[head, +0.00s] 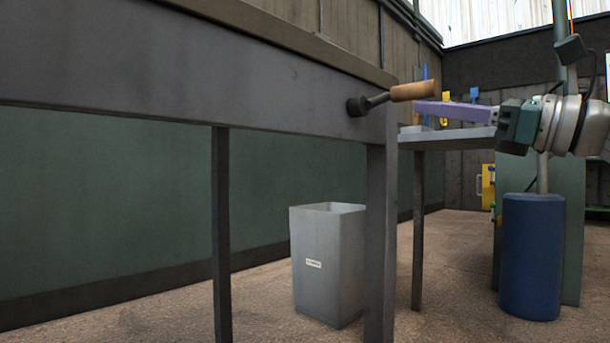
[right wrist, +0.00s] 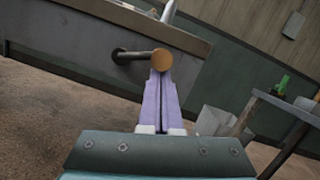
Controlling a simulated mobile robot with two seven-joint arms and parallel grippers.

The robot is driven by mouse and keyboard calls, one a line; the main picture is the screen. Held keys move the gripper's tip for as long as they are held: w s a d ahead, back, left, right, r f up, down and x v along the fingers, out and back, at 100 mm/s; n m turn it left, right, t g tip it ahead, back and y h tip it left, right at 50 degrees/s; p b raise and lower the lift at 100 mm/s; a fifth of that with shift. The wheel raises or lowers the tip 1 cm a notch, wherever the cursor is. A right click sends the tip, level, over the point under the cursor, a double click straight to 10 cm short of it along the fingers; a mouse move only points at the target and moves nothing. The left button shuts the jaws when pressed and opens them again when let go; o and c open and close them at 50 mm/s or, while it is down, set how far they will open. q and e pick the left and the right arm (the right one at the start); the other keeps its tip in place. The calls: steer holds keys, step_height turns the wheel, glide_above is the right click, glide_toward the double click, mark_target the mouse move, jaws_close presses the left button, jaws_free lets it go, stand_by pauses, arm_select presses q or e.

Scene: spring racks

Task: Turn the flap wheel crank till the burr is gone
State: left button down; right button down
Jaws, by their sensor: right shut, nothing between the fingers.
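The crank (head: 374,102) sticks out of the end of the dark bench's side, with a round dark hub and a short dark arm. Its wooden handle (head: 414,91) points right in the head view. In the right wrist view the handle (right wrist: 162,59) shows end-on as a tan disc. My right gripper (head: 418,106) comes in from the right, its long purple fingers shut and empty. The fingertips (right wrist: 160,72) are just below the handle; I cannot tell whether they touch it. The flap wheel and the burr do not show. My left gripper is not in view.
The dark bench (head: 190,70) fills the upper left, with legs below. A grey bin (head: 325,265) stands on the floor under its end. A second table (head: 450,140) is behind my fingers. A blue drum (head: 531,255) stands at the right. Open floor lies between bin and drum.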

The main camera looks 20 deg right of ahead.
steer(key=shift+r+n, duration=0.4)
steer(key=shift+n, duration=0.3)
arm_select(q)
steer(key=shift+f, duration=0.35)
arm_select(e)
steer(key=shift+r, duration=0.45)
arm_select(q)
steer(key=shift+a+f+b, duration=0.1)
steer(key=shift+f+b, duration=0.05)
steer(key=shift+b, duration=0.2)
